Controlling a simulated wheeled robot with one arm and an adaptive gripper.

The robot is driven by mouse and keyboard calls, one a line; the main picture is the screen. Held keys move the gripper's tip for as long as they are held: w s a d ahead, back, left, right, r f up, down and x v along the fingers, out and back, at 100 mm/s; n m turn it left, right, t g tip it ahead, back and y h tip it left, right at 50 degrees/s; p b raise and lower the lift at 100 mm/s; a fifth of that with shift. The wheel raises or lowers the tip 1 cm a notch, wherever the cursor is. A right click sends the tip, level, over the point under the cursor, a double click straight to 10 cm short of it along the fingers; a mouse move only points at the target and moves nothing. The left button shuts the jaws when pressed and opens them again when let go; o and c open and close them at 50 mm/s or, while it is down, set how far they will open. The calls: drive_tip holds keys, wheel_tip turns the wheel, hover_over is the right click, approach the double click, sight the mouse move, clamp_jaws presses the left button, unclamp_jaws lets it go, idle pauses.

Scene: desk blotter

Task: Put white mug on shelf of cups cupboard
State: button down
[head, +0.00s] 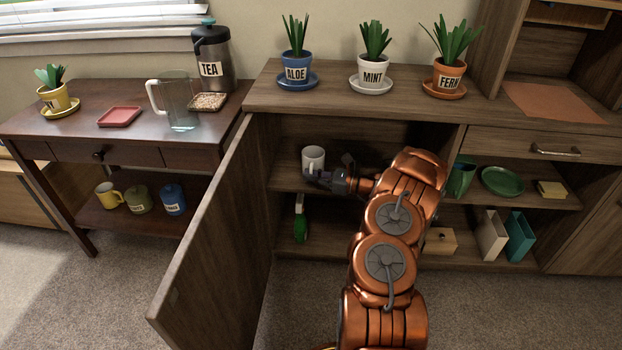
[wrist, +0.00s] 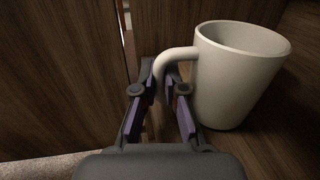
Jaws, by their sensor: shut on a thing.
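The white mug (head: 313,158) is upright inside the open cupboard, at the level of its upper shelf (head: 285,178), towards the left side. In the wrist view the mug (wrist: 235,80) shows with its handle between the fingers. My gripper (head: 322,178) is inside the cupboard and shut on the mug's handle; its fingers also show in the wrist view (wrist: 163,95). The mug's base appears to rest on the wooden surface, but I cannot tell for certain whether it touches. The cupboard door (head: 215,220) stands wide open on the left.
A green spray bottle (head: 300,220) stands on the lower shelf below. Potted plants, including aloe (head: 296,66), line the cupboard top. A green cup (head: 462,179) and green plate (head: 502,181) sit in the right section. The shelf behind my arm is partly hidden.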

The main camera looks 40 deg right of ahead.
drive_tip(key=shift+f, duration=0.1)
drive_tip(key=c, duration=1.2)
unclamp_jaws()
drive_tip(key=shift+c, duration=0.2)
